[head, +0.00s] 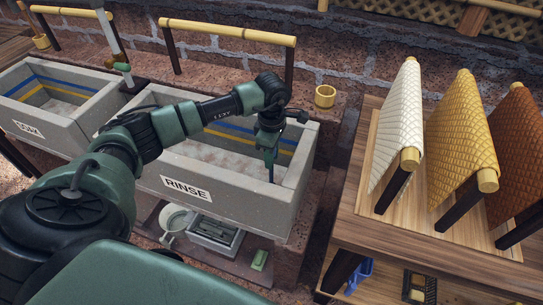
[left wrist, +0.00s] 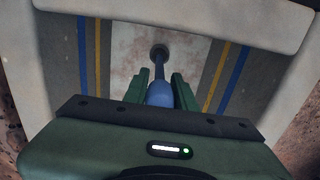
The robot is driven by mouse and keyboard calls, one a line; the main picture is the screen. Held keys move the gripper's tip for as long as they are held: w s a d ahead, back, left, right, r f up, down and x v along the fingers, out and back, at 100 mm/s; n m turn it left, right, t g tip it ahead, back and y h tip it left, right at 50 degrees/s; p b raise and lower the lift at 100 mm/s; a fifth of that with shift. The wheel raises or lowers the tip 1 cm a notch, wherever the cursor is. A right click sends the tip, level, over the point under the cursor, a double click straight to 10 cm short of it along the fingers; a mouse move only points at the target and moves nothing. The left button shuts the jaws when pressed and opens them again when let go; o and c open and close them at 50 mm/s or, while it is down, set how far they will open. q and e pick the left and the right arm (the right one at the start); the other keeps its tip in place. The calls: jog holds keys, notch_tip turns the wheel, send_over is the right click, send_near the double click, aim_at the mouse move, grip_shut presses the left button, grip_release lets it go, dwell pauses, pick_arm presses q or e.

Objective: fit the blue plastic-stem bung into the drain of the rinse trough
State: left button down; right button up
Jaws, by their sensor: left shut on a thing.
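The rinse trough (head: 230,190) is a grey stone basin with a RINSE label, and blue and yellow stripes inside. My left gripper (head: 269,152) points down into its right end. In the left wrist view my left gripper (left wrist: 160,78) is shut on the blue bung (left wrist: 160,94), whose rounded blue top sits between the green fingers. Its blue stem runs away from the camera to a dark round spot at the drain (left wrist: 160,50) on the pale trough floor. I cannot tell whether the bung's lower end is in the drain or above it. My right gripper is out of view.
Another grey trough (head: 60,95) stands at the left. A bamboo rail (head: 228,32) runs behind the rinse trough, and a small bamboo cup (head: 325,96) stands on the ledge. A wooden table (head: 420,235) with rollers is at the right. Trays and a green block (head: 260,259) sit below.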

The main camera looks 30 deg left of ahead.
pick_arm(q)
jog(key=c, duration=1.1)
grip_release()
jog(key=shift+o, duration=0.2)
